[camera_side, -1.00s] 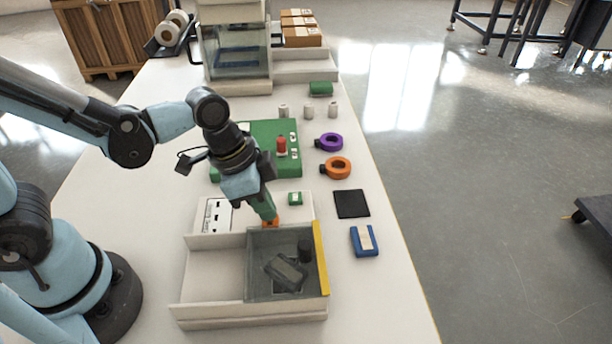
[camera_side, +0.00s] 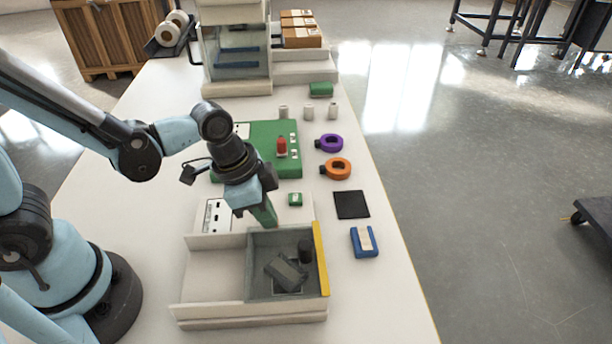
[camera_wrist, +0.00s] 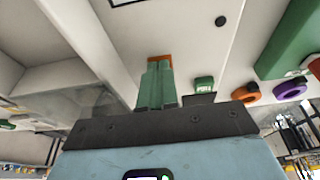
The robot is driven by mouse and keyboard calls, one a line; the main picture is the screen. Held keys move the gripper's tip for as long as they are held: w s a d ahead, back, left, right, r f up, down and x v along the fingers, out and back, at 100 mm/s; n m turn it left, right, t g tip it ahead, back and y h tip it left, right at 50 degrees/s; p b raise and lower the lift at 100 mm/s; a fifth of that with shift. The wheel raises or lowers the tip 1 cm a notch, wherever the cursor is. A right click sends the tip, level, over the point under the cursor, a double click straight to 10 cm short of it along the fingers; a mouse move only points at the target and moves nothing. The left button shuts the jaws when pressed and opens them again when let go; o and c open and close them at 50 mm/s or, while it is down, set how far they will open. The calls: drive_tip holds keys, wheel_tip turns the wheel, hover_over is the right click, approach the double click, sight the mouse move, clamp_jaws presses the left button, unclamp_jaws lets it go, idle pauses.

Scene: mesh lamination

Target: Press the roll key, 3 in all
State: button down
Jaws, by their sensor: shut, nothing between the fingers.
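My gripper (camera_side: 268,221) is shut and empty, its green fingers pointing down at the back wall of the pale tray-like unit (camera_side: 215,275). In the wrist view the fingertips (camera_wrist: 158,66) are right in front of an orange-brown piece (camera_wrist: 160,58), which may be the roll key. The fingers overlap it, so I cannot tell whether they touch it or whether it is pressed down. In the side view this piece is hidden by the fingers. No key label is legible.
A clear-sided bin with dark blocks (camera_side: 287,272) sits in the unit, beside a yellow bar (camera_side: 320,258). A small green block (camera_side: 295,199), black pad (camera_side: 351,204), blue holder (camera_side: 364,241), orange ring (camera_side: 337,168) and purple ring (camera_side: 329,142) lie right. A green board (camera_side: 268,140) stands behind.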

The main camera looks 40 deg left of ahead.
drive_tip(key=shift+f, duration=0.2)
drive_tip(key=v, duration=0.8)
drive_tip(key=shift+r, duration=0.2)
idle(0.5)
idle(2.5)
drive_tip(key=shift+w+d+r+m+t+y, duration=0.2)
drive_tip(key=shift+d+r+m+t, duration=0.3)
drive_tip(key=shift+t, duration=0.65)
drive_tip(key=shift+w+d+r+m+t+y, duration=0.1)
drive_tip(key=shift+w+d+r+t+y, duration=0.1)
drive_tip(key=shift+r+t, duration=0.7)
drive_tip(key=shift+w+d+r+m+t+y, duration=0.15)
drive_tip(key=shift+d+r+m+t, duration=0.2)
drive_tip(key=shift+t, duration=1)
drive_tip(key=shift+f, duration=0.15)
drive_tip(key=shift+f, duration=4.2)
